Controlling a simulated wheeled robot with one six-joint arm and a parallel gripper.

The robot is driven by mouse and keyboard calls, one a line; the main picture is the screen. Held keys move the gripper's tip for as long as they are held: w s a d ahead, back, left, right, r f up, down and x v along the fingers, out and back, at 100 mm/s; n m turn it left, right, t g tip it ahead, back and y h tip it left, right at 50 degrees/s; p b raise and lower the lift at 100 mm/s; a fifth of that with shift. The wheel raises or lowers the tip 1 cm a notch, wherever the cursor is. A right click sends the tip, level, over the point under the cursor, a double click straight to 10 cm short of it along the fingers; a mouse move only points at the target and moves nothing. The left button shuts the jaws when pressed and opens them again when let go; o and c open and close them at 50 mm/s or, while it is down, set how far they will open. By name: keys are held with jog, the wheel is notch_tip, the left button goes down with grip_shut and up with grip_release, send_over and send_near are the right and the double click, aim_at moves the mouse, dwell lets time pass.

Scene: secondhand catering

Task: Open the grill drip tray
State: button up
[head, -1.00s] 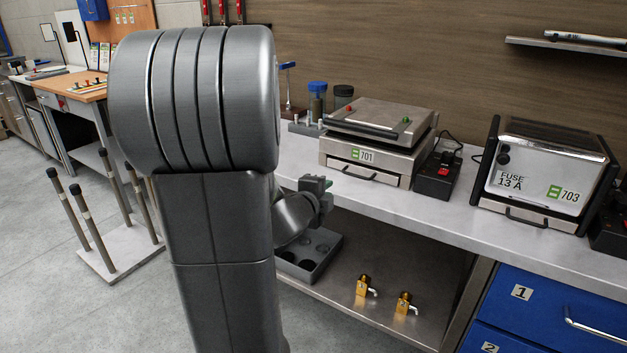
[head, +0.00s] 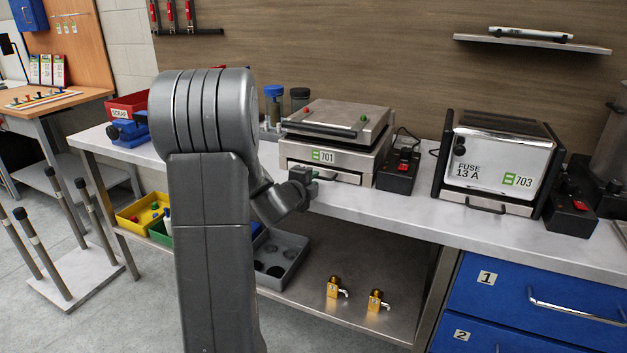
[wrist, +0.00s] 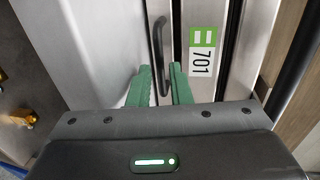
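The grill, labelled 701 (head: 340,150), is a steel unit with a hinged lid (head: 335,120), lid down, on the bench. Its drip tray (head: 345,178) is a low front panel with a dark bar handle (head: 322,174), and it looks shut. My gripper (head: 310,184) is just in front of the tray's left part. In the wrist view my gripper (wrist: 162,70) has green fingers apart, one on each side of one end of the handle (wrist: 158,45). I see no clear contact, and the depth between fingertips and handle is hard to tell.
A black switch box (head: 399,170) stands right of the grill, then a toaster-like unit labelled 703 (head: 500,165). Below, the shelf holds a grey bin (head: 285,265) and two brass valves (head: 334,287). Blue drawers (head: 540,300) are at right.

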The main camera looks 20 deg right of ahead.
jog(key=shift+w+d+f, duration=0.1)
jog(key=shift+w+d, duration=0.25)
jog(key=shift+d, duration=0.05)
grip_shut()
jog(key=f+b+v, duration=0.2)
jog(key=v, duration=0.8)
jog(key=shift+s+a+b, duration=0.2)
jog(key=shift+b, duration=0.1)
jog(key=shift+r, duration=0.1)
grip_release()
